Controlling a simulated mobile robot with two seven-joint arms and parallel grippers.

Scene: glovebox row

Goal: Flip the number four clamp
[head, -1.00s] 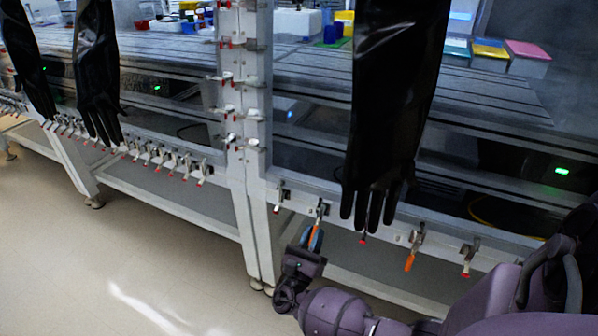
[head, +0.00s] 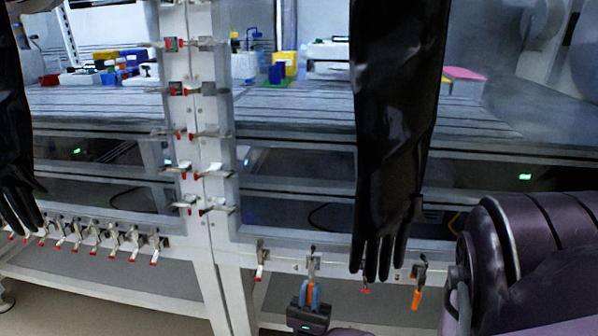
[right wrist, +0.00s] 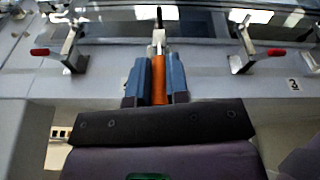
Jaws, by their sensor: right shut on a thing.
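My right gripper (head: 311,292) is below the front rail, with its blue fingers shut on the orange handle of a toggle clamp (head: 313,266). In the right wrist view, the orange handle (right wrist: 158,80) points down between the two blue fingers (right wrist: 157,88), with the metal clamp arm above it. A small label beside this clamp is too small to read. Another orange-handled clamp (head: 417,292) hangs down farther right. My left gripper is not in view.
A black glove (head: 392,150) hangs just right of the held clamp. Red-tipped clamps (right wrist: 245,48) stand on both sides of it, one near a label that looks like 3 (right wrist: 293,84). A white post (head: 205,150) with more clamps rises to the left.

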